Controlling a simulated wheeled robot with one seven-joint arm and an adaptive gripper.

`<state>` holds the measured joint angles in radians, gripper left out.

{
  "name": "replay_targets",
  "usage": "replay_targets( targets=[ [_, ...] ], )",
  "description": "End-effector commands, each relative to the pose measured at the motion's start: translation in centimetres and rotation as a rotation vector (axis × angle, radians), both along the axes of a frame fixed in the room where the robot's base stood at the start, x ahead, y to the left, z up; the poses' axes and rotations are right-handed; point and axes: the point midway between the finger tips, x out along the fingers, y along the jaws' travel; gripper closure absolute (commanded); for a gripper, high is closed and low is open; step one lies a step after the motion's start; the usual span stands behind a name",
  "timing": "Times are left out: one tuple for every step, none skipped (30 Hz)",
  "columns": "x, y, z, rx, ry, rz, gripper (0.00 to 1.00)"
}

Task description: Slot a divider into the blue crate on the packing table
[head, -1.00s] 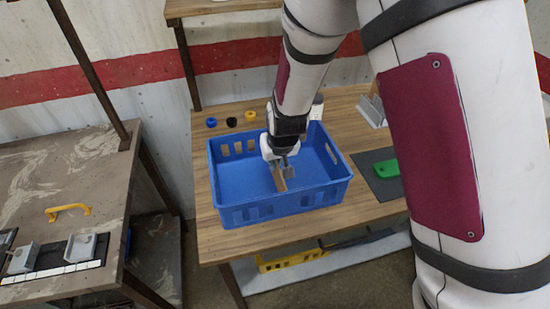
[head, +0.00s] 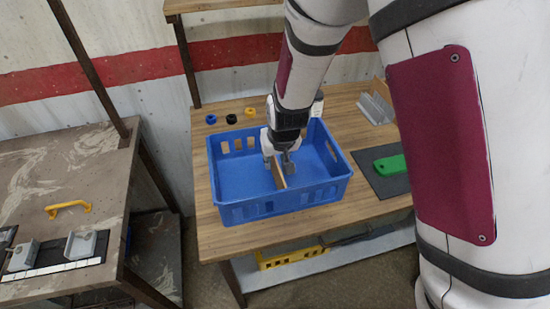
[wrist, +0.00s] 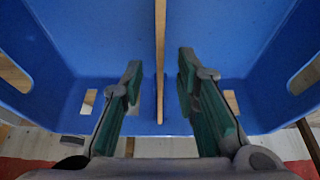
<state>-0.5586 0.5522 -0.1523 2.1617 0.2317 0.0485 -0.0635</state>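The blue crate (head: 235,205) stands on the wooden packing table (head: 335,100). A thin tan divider (head: 279,178) stands upright inside it, across its middle. In the wrist view the divider (wrist: 160,50) shows edge-on, running from the top edge towards the crate wall (wrist: 75,65). My gripper (head: 280,166) is down in the crate around the divider. In the wrist view my gripper (wrist: 160,70) is open, with one finger on each side of the divider and a gap on both sides. The divider's lower edge and its fit at the crate floor are hidden.
Behind the crate lie a blue ring (head: 211,119), a black ring (head: 231,119) and a yellow ring (head: 250,112). A grey holder (head: 376,107) stands at the back right. A green object (head: 390,165) lies on a dark mat (head: 372,182) right of the crate.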

Motion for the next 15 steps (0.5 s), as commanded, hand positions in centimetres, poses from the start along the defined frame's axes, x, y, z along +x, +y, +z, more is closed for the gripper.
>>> replay_targets(
  targets=[
    [-0.3,0.0,1.0,0.003,-0.004,0.002,0.72],
    [-0.5,0.0,1.5,0.003,-0.005,0.002,0.72],
    [-0.8,-0.1,2.2,0.002,-0.004,0.003,0.72],
    [-1.0,-0.1,2.8,0.003,-0.006,0.003,0.72],
    [-1.2,-0.1,3.3,0.002,-0.006,0.004,0.72],
    [-1.5,-0.2,4.1,0.003,-0.006,0.004,0.72],
    [-1.7,-0.3,4.6,0.004,-0.005,0.003,0.72],
    [-2.0,-0.3,5.2,0.003,-0.005,0.004,0.72],
    [-2.2,-0.4,5.9,0.004,-0.005,0.003,0.72],
    [-2.5,-0.5,6.4,0.003,-0.005,0.004,0.72],
    [-2.7,-0.6,6.8,0.003,-0.004,0.004,0.72],
    [-2.9,-0.6,7.4,0.004,-0.004,0.004,0.72],
    [-3.1,-0.7,7.8,0.003,-0.003,0.003,0.72],
    [-3.2,-0.7,8.2,0.003,-0.004,0.003,0.72],
    [-3.4,-0.7,8.6,0.003,-0.004,0.005,0.72]
  ],
)
